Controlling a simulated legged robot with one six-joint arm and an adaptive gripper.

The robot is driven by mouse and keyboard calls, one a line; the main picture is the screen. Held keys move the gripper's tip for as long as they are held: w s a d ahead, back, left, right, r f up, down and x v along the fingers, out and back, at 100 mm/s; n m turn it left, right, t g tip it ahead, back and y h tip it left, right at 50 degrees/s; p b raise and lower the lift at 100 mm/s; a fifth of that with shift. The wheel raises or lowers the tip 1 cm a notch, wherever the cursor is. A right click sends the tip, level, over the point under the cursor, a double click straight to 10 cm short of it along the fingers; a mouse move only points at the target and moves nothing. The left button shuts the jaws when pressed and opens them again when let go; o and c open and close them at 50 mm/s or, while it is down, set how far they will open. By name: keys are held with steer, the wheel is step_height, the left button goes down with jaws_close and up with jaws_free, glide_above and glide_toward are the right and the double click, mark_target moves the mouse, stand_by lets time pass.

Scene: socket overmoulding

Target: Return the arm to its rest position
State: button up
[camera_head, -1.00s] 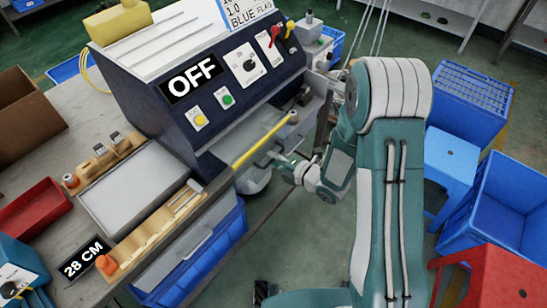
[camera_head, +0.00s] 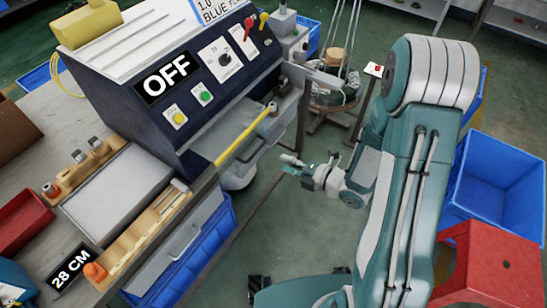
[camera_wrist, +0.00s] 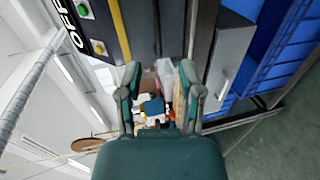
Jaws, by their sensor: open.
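My gripper (camera_head: 291,164) is in the open space to the right of the machine and its yellow bar, above the green floor. Its fingers point left toward the bench side. In the wrist view, my gripper (camera_wrist: 160,85) shows its two fingers spread apart with nothing between them. My arm (camera_head: 405,190) stands bent at the right of the head view, its elbow raised and its forearm reaching down and left.
The machine (camera_head: 200,85) with an OFF sign (camera_head: 166,76) stands on the bench at left. Blue crates (camera_head: 500,180), a red stool (camera_head: 490,262) and a round stool with cables (camera_head: 335,92) stand around. Floor between bench and arm is clear.

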steer(key=shift+s+d+r, duration=0.1)
steer(key=shift+s+d, duration=0.25)
steer(key=shift+d, duration=0.1)
steer(key=w+d+r+m+t+h, duration=0.1)
steer(key=w+d+r+m+h, duration=0.45)
steer(key=r+m+h, duration=0.2)
steer(key=s+d+r+m+h, duration=0.4)
steer(key=d+r+m+h, duration=0.1)
steer(key=r+m, duration=0.25)
steer(key=s+a+r+m+g, duration=0.2)
steer(key=s+m, duration=0.4)
steer(key=s, duration=0.3)
steer(key=s+a+r+m+g, duration=0.1)
steer(key=s+r+m+g, duration=0.2)
steer(key=s+r+m, duration=0.2)
steer(key=s+m, duration=0.2)
steer(key=s, duration=0.2)
steer(key=shift+a+r, duration=0.2)
steer(key=shift+a, duration=0.2)
